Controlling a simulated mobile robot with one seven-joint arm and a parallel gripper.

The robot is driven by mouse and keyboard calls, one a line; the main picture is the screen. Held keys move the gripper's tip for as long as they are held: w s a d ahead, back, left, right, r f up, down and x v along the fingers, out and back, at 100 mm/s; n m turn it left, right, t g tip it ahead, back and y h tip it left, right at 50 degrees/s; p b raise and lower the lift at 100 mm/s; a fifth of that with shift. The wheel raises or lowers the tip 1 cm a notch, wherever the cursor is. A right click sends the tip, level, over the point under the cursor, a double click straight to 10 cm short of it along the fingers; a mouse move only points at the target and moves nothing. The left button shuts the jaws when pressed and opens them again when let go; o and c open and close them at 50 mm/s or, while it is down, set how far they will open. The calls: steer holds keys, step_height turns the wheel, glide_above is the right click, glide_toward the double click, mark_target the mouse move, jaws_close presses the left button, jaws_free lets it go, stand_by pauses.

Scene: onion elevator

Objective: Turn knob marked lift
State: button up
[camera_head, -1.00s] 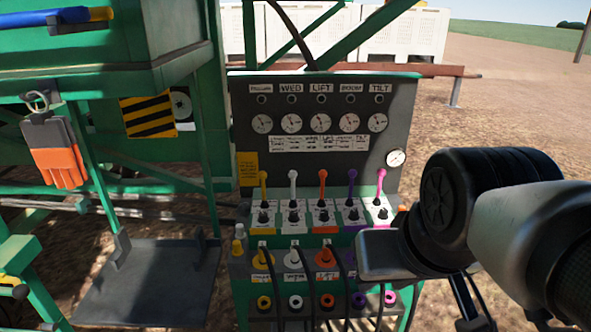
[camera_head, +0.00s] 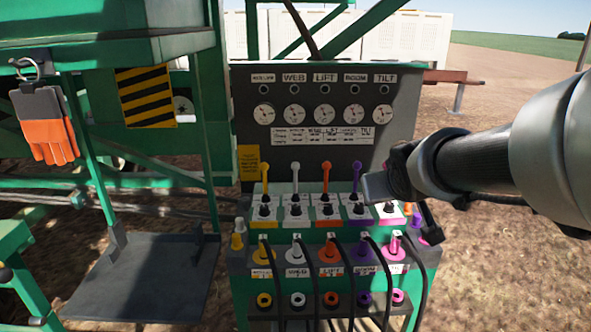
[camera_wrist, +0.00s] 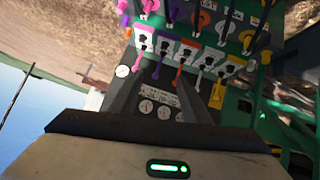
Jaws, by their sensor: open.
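The LIFT label (camera_head: 325,77) is third of the labels along the top of the dark control panel. A small dark round fitting and a gauge (camera_head: 323,115) sit below it. In the same column, an orange lever (camera_head: 326,178) stands upright above a small black knob (camera_head: 325,210). The orange lever also shows in the wrist view (camera_wrist: 179,78), upside down. My gripper (camera_head: 372,188) is right of the orange lever, in front of the pink column, apart from the LIFT parts. In the wrist view its dark fingers (camera_wrist: 158,92) are spread, with nothing held between them.
Yellow, white and purple levers (camera_head: 355,180) flank the orange one closely. Hoses in coloured couplings (camera_head: 330,250) hang below. A black platform (camera_head: 145,275), a hanging orange glove (camera_head: 47,140) and green frame beams are left. Open dirt ground lies to the right.

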steer(key=w+d+f+n+t+y+b, duration=0.1)
steer(key=w+d+f+t+b, duration=0.2)
steer(key=w+f, duration=0.65)
steer(key=n+t+y+b, duration=0.3)
steer(key=y+b, duration=0.6)
steer(key=b, duration=0.1)
glide_toward(330, 209)
steer(key=b+x, duration=0.2)
steer(key=x, duration=0.6)
steer(key=shift+w, duration=0.35)
steer(key=c, duration=1)
steer(key=shift+a, duration=0.1)
steer(key=shift+c, duration=0.2)
steer(key=shift+h+b, duration=0.3)
steer(key=shift+b, duration=0.05)
